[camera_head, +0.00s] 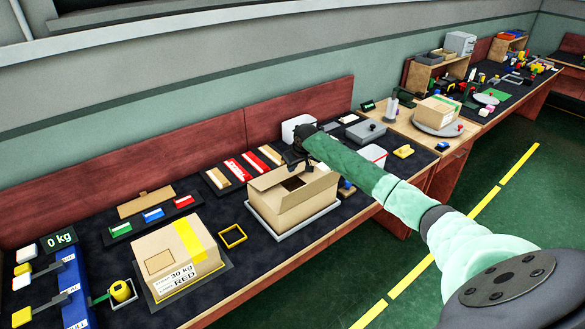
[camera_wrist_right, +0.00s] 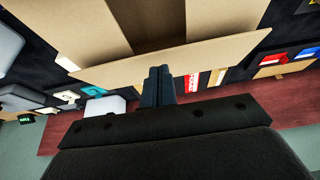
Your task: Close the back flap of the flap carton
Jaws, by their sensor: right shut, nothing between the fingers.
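The flap carton (camera_head: 290,208) is an open brown cardboard box on a grey tray (camera_head: 258,222) near the front edge of the bench. Its flaps stand out around a dark opening. My right gripper (camera_head: 296,157) is at the carton's back side, at the top, with its arm reaching over from the right. In the right wrist view the shut fingers (camera_wrist_right: 158,75) overlap the long edge of the back flap (camera_wrist_right: 215,52), with nothing between them. The flap's panel spans the picture beyond the fingertips; I cannot tell whether they touch it. My left gripper is out of view.
A closed, taped carton (camera_head: 172,262) stands to the left, with a yellow square frame (camera_head: 232,236) between the two. Red and white packs (camera_head: 244,168) lie behind. A white box (camera_head: 297,127) and a grey case (camera_head: 365,131) stand at the back right.

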